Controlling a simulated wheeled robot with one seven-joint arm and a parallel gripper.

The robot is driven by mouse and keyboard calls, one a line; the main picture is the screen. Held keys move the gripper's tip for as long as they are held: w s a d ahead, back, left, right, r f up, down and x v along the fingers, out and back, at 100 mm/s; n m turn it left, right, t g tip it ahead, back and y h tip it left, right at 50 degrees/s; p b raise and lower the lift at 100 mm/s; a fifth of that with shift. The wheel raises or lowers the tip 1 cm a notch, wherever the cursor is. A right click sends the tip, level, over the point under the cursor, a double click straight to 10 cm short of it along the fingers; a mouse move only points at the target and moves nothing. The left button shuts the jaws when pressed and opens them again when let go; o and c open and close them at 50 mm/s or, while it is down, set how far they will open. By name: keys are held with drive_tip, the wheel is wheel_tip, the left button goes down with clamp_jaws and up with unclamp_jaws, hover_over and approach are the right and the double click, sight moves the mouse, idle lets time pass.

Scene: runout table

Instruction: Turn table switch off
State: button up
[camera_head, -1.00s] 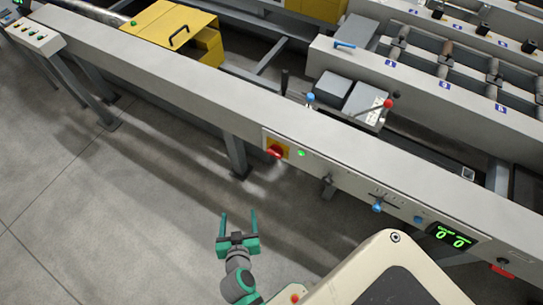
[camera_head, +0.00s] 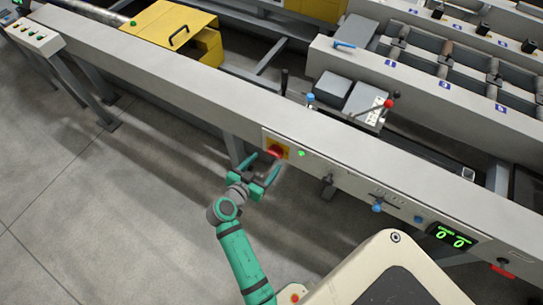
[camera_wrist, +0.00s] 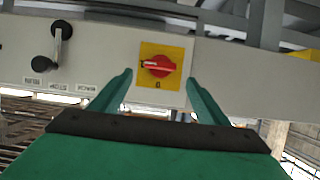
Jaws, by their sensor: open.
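The table switch is a red rotary knob (camera_head: 276,152) on a yellow square plate, set in the front face of the long grey table (camera_head: 190,98). In the wrist view the red knob (camera_wrist: 158,66) sits near the middle, its handle lying roughly horizontal. My gripper (camera_head: 263,165) is open and empty, just in front of and slightly below the switch in the head view. In the wrist view its two green fingers (camera_wrist: 160,88) stand to either side of the yellow plate, apart from the knob. A green light (camera_head: 301,153) glows right of the switch.
Right along the panel are a black knob (camera_head: 327,181), a blue knob (camera_head: 377,207) and a green display (camera_head: 451,236). The wrist view shows a black crank handle (camera_wrist: 60,42) left of the switch. The floor (camera_head: 110,190) in front is clear.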

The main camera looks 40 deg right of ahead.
sight(274, 154)
drive_tip(key=x, duration=0.6)
drive_tip(key=c, duration=1)
